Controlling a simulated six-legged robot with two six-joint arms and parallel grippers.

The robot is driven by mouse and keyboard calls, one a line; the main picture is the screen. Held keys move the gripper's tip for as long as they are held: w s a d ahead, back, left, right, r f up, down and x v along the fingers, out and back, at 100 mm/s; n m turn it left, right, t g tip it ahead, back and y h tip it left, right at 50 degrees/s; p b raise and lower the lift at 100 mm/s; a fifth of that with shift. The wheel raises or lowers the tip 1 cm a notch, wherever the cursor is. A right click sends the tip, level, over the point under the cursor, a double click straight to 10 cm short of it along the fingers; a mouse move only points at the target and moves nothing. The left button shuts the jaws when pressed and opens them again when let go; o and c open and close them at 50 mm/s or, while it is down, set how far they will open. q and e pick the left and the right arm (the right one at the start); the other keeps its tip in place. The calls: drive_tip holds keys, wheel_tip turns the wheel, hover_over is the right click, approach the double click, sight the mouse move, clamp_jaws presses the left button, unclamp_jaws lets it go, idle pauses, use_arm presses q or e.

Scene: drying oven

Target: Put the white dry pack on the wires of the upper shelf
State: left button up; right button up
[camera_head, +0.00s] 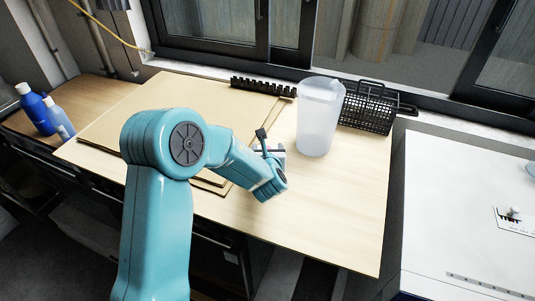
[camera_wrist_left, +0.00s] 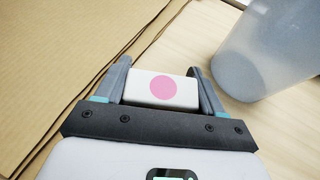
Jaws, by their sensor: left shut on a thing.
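The white dry pack (camera_wrist_left: 140,88) has a pink round spot on its face. In the left wrist view it sits between the two fingers of my left gripper (camera_wrist_left: 160,72), which is shut on it. In the head view my left gripper (camera_head: 271,148) is over the wooden table, just left of the clear jug, and a small white part of the pack (camera_head: 280,150) shows there. I cannot tell whether the pack touches the table. No oven or wire shelf shows in either view. My right gripper is not in view.
A translucent jug (camera_head: 318,120) stands close to the right of my left gripper. Brown cardboard sheets (camera_head: 150,95) cover the table's left part. A black wire basket (camera_head: 368,108) and a black comb-like strip (camera_head: 262,87) lie behind. The table's front right (camera_head: 330,220) is clear.

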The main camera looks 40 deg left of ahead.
use_arm(q)
drive_tip(key=shift+r, duration=0.6)
wheel_tip(320, 180, up, 19)
drive_tip(key=p, duration=0.1)
drive_tip(key=shift+d, duration=0.15)
drive_tip(key=s+d+f+m+t+h, duration=0.1)
drive_tip(key=d+f+m+t+h, duration=0.15)
drive_tip(key=d+f, duration=0.6)
drive_tip(key=s+d+f+m+h, duration=0.1)
drive_tip(key=s+d+f, duration=0.5)
drive_tip(key=s+d, duration=0.2)
drive_tip(key=shift+s+d, duration=0.3)
drive_tip(key=shift+s, duration=0.8)
drive_tip(key=shift+f+g, duration=0.1)
drive_tip(key=shift+g, duration=0.15)
